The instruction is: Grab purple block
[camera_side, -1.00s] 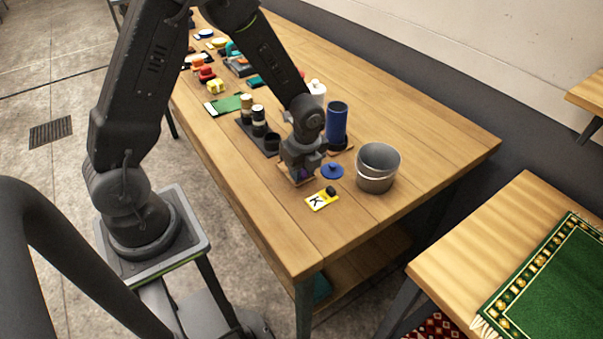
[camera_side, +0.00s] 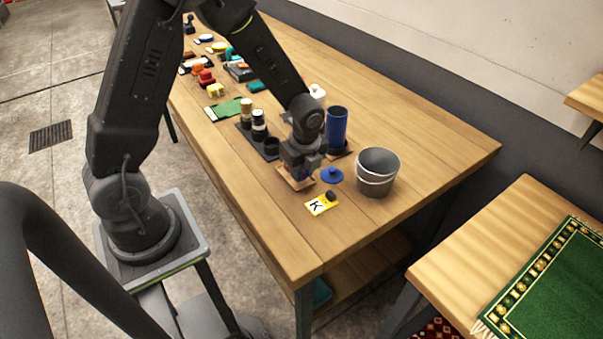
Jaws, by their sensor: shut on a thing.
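My gripper (camera_side: 299,172) is shut on the purple block (camera_side: 299,174). Only a small purple patch of the block shows between the fingers; the rest is hidden by the gripper. The block is held just above a small tan board (camera_side: 294,183) on the wooden table. The gap beneath it is too small to judge well.
A blue disc with a knob (camera_side: 332,175) lies right of my gripper, with a metal bucket (camera_side: 376,182) beyond it. A blue cylinder (camera_side: 337,128) stands behind. A dark rack (camera_side: 262,147) of jars is on the left. A yellow K tag (camera_side: 318,206) lies in front. The table's right end is clear.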

